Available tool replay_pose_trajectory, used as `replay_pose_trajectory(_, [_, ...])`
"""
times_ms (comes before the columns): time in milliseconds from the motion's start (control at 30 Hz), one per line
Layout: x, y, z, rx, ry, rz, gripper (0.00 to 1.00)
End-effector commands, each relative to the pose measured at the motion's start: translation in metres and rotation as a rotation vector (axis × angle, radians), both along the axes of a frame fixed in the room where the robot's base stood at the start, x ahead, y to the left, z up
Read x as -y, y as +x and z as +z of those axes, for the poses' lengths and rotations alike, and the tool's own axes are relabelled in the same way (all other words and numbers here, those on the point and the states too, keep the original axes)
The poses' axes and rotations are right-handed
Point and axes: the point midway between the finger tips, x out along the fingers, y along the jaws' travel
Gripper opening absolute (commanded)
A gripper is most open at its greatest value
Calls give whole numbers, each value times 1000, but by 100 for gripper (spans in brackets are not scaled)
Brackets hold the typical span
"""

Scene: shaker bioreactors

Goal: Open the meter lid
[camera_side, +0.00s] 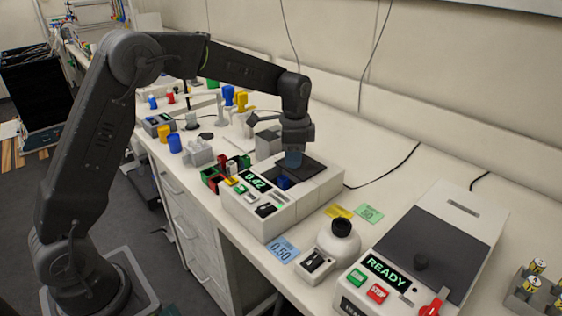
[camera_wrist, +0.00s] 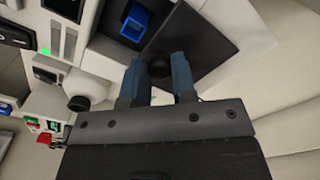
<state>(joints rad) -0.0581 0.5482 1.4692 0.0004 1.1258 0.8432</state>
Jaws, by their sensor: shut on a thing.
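The meter (camera_side: 308,205) is a pale box with a green display reading 0.42. Its dark lid (camera_side: 312,171) sits askew on top and also shows as a dark slab in the wrist view (camera_wrist: 208,45). The lid is turned aside, so part of the well is uncovered and a blue cuvette (camera_wrist: 136,22) shows in it; the side view shows it too (camera_side: 284,183). My gripper (camera_side: 293,160) is over the lid. In the wrist view, its blue fingers (camera_wrist: 158,74) are shut on the lid's dark round knob (camera_wrist: 158,65), partly hidden between them.
A second machine (camera_side: 440,245) with a READY display and dark lid stands at the right. Coloured racks and blocks (camera_side: 222,170) crowd the meter's left. Cards (camera_side: 283,249) lie in front.

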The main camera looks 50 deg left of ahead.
Motion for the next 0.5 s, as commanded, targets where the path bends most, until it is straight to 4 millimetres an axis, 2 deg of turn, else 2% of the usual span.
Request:
replay_pose_trajectory(133, [0, 13, 1, 5, -1, 0, 0])
replay_pose_trajectory(467, [0, 15, 1, 6, -1, 0, 0])
replay_pose_trajectory(500, [0, 15, 1, 6, -1, 0, 27])
